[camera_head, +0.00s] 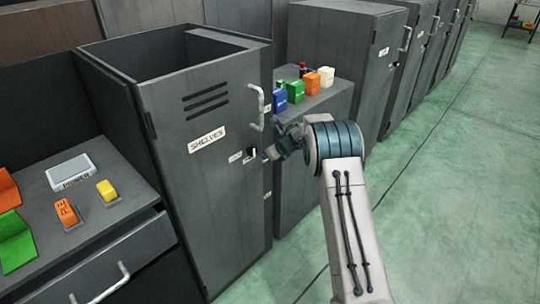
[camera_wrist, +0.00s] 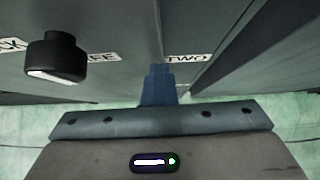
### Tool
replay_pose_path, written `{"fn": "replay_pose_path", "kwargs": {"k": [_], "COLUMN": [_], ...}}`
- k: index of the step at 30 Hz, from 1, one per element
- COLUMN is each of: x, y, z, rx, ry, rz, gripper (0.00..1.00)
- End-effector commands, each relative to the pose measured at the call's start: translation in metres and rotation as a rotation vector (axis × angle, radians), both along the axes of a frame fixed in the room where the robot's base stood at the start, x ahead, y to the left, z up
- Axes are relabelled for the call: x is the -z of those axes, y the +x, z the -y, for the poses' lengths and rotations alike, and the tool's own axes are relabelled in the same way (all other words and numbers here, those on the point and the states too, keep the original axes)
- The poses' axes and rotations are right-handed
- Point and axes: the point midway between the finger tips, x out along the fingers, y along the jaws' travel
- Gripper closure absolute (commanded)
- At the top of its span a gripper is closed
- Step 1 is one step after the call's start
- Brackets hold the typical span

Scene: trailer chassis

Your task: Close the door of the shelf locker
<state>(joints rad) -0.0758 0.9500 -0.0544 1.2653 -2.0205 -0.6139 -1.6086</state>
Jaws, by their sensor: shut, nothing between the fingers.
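The shelf locker is a tall dark grey cabinet with an open top; its door (camera_head: 205,160) carries a SHELVES label and vent slots. The door looks flush or nearly flush with the locker front; I cannot tell if a small gap is left. A light handle (camera_head: 255,108) is near its upper right edge, with a dark knob (camera_head: 251,152) below it. The knob also shows in the wrist view (camera_wrist: 55,58). My gripper (camera_head: 268,155) is at the door's right edge, beside the knob. Its fingers (camera_wrist: 158,85) are together and empty; contact with the door is unclear.
A lower grey cabinet (camera_head: 312,105) right of the locker bears several small coloured items. A workbench (camera_head: 110,205) with a partly open drawer (camera_head: 110,265) stands at left. More lockers (camera_head: 345,50) line the back. The green floor (camera_head: 450,190) at right is clear.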

Motion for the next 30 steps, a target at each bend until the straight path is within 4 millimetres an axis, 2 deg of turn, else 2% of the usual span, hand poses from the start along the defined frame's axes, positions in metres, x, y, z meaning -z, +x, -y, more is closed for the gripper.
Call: {"fn": "replay_pose_path", "kwargs": {"k": [1,4,9,12,19,27,30], "x": [-0.009,-0.008,-0.003,-0.024,-0.055,-0.074,-0.093], "y": [0.003,-0.003,-0.021,-0.031,-0.056,-0.070,-0.070], "z": [-0.009,-0.002,0.027,0.041,0.065,0.078,0.079], "rx": [-0.004,-0.005,-0.001,0.003,0.001,0.005,0.073], "ry": [0.011,0.011,0.006,0.005,0.003,0.005,0.038], "rz": [0.019,0.017,0.011,0.011,0.007,0.004,0.010], "gripper": [1.00,1.00,1.00,1.00,1.00,1.00,1.00]}}
